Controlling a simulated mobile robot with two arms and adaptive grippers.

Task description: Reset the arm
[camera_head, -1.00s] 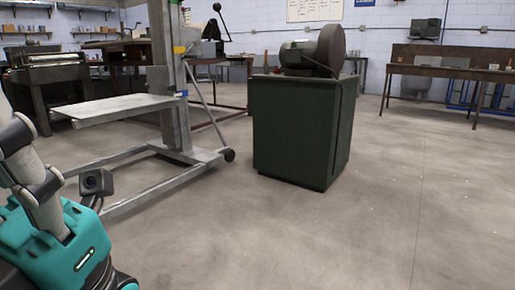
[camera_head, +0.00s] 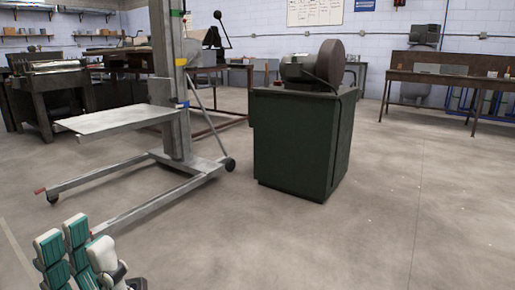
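My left gripper (camera_head: 62,238) is at the lower left corner of the head view, low in front of the floor. Two teal and white finger-like parts point upward side by side, with a white and grey part of my arm beside them on the right. I see nothing held between them, but the angle does not show clearly whether they are open or shut. My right gripper is not in view.
A grey lift stand (camera_head: 176,90) with a flat platform (camera_head: 118,122) and long floor legs stands at left. A dark green cabinet (camera_head: 295,145) bears a grinder-like machine (camera_head: 315,66). A workbench (camera_head: 440,78) stands at back right. The floor (camera_head: 370,230) is open at front and right.

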